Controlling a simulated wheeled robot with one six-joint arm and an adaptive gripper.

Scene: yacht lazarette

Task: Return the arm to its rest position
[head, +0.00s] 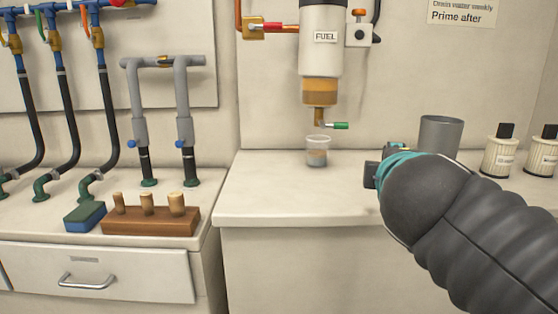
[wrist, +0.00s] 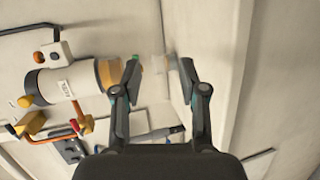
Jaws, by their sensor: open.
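My arm (head: 455,225) reaches in from the lower right in the head view, over the right-hand counter. My gripper (head: 372,172) is at its end, mostly hidden behind my own wrist. In the wrist view my gripper (wrist: 160,75) is open, with its two fingers apart and nothing held between them. A clear cup (head: 317,150) with some liquid stands on the counter to the left of my gripper, apart from it. It shows faintly beyond the fingertips in the wrist view (wrist: 159,66).
A fuel filter (head: 321,45) with a green-handled drain hangs above the cup. A grey cylinder (head: 441,135) and two white filters (head: 500,155) stand behind and right of my arm. A wooden plug block (head: 150,216) and a sponge (head: 85,216) lie on the left counter (head: 40,222). The right counter's front left is clear.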

